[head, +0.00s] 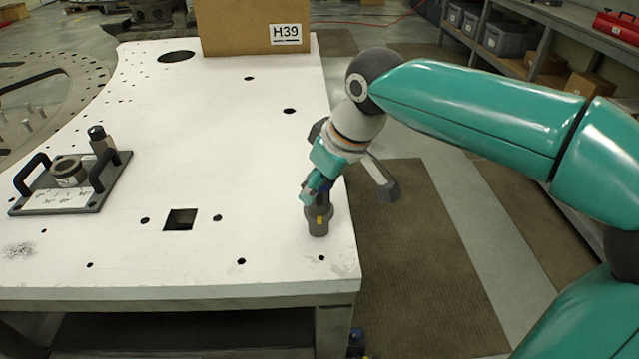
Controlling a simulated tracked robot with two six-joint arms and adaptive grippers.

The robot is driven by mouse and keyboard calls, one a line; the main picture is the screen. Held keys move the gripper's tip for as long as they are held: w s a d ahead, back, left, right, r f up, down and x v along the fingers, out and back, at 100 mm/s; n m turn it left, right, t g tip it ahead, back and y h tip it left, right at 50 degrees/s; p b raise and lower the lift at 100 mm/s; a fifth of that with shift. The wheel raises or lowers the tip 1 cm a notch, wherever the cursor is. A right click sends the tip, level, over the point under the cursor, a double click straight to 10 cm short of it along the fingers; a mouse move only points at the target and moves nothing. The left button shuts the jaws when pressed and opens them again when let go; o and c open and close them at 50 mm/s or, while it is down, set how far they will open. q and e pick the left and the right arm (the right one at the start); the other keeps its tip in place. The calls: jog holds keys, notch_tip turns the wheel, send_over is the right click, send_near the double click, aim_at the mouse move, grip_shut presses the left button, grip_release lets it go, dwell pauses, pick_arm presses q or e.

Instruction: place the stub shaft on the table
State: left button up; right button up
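The stub shaft (318,222) is a short dark grey stepped cylinder with a small yellow mark. It is upright at the right front part of the white table (270,150), close to the right edge. Its lower end looks to be at the table top; I cannot tell whether it touches. My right gripper (318,192) comes down from above and looks shut on the narrow upper part of the shaft, which the fingers partly hide. My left gripper is not in view.
A dark plate with two black handles (75,182) carries a ring and a dark knobbed cylinder (101,140) at the left. A cardboard box (235,28) marked H39 stands at the back. The table has several holes, one square. Its middle is otherwise clear.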

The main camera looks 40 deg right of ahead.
jog(key=shift+o, duration=1.4)
jog(key=p+v, duration=0.1)
jog(key=v, duration=1.1)
jog(key=shift+p, duration=0.4)
